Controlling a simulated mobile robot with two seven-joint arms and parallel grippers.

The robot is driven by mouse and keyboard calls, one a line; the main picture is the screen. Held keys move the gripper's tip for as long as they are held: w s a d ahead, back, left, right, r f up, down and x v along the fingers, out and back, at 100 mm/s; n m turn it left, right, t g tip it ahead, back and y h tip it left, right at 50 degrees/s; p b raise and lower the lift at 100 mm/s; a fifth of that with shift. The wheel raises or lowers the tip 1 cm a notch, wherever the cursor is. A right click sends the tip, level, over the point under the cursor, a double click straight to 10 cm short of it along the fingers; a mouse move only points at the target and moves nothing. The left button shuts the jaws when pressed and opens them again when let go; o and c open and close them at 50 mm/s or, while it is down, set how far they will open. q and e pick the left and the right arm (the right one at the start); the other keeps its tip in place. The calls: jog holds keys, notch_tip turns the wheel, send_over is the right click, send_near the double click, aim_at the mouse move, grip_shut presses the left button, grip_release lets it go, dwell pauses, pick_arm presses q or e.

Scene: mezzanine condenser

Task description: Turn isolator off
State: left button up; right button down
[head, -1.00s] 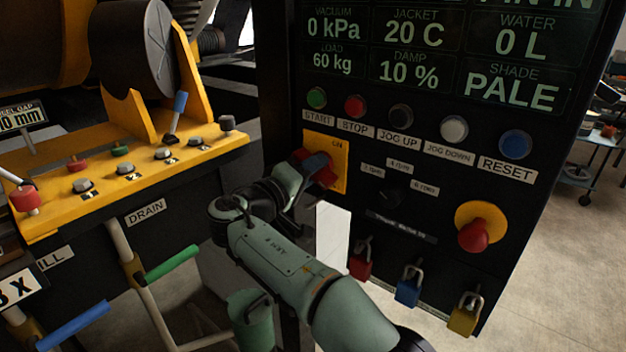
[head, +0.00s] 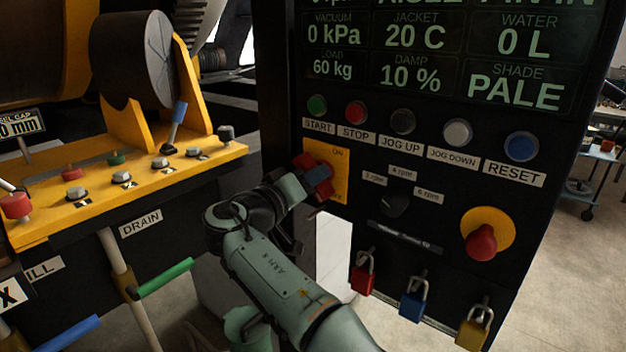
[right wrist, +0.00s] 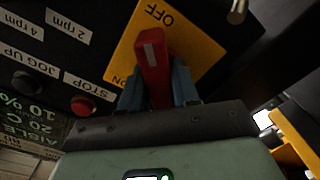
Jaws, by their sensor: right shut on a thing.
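The isolator is a yellow plate (head: 341,170) with a red handle (head: 322,170) on the front of the black control panel. ON is lettered at the plate's top. In the right wrist view, the yellow plate (right wrist: 200,42) shows OFF and ON, and the red handle (right wrist: 152,62) has a white mark at its end. My right gripper (head: 308,180) is shut on the handle. Its blue-grey fingers (right wrist: 157,88) lie on both sides of the handle, hiding part of it. The exact handle angle is hard to read. My left gripper is not in view.
Push buttons such as STOP (head: 356,112) sit above the isolator. A speed knob (head: 395,203) and red emergency button (head: 481,243) are to the right. Several padlocks, including a red one (head: 363,275), hang below. A yellow control console (head: 150,185) stands left.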

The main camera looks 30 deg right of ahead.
jog(key=c, duration=0.9)
grip_release()
jog(key=b+v, duration=0.1)
jog(key=v, duration=1.2)
jog(key=shift+s+a, duration=0.1)
jog(key=shift+a, duration=0.15)
